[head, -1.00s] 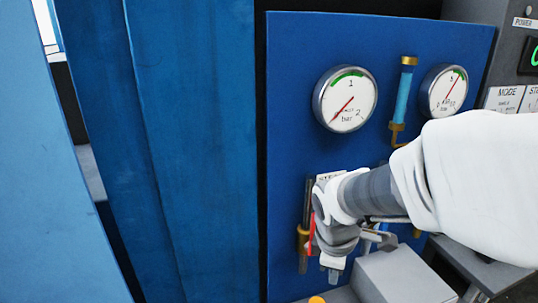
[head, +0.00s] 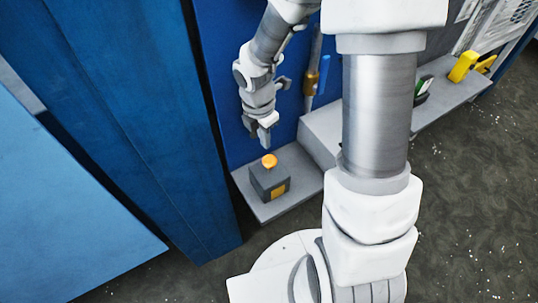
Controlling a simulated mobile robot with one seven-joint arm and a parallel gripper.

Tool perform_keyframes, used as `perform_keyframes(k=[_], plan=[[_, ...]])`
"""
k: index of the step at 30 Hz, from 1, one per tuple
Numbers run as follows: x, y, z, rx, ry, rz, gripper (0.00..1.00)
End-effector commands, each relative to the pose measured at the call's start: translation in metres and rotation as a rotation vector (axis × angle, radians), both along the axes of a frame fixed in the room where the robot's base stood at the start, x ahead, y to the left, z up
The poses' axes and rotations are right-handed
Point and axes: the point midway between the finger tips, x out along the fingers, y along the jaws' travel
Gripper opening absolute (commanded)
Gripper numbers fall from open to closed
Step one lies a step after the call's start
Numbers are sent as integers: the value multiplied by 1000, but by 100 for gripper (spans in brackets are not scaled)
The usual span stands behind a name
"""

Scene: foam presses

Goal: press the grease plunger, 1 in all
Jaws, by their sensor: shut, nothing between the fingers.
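The grease plunger (head: 269,160) is an orange round cap on top of a small dark grey box (head: 269,181) with an orange-yellow patch on its front. My gripper (head: 262,139) points down just above the plunger and a little to its left in the head view. It is shut and empty. A small gap shows between the fingertips and the cap, so they look apart. I cannot tell exactly how high the fingertips are.
The box stands on a low grey shelf (head: 294,202) against a blue panel (head: 222,75). A grey block (head: 318,137) rises right of it. Farther right, a ledge carries a yellow object (head: 463,66). A blue wall (head: 130,100) stands at left.

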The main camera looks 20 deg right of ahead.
Motion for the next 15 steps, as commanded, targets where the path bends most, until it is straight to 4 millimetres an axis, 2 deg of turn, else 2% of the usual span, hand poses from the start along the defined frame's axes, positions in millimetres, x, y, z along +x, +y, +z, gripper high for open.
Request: perform_keyframes(k=[8, 15], plan=[[0, 0, -1, 0, 0, -2, 0], [0, -1, -14, 0, 0, -2, 0]])
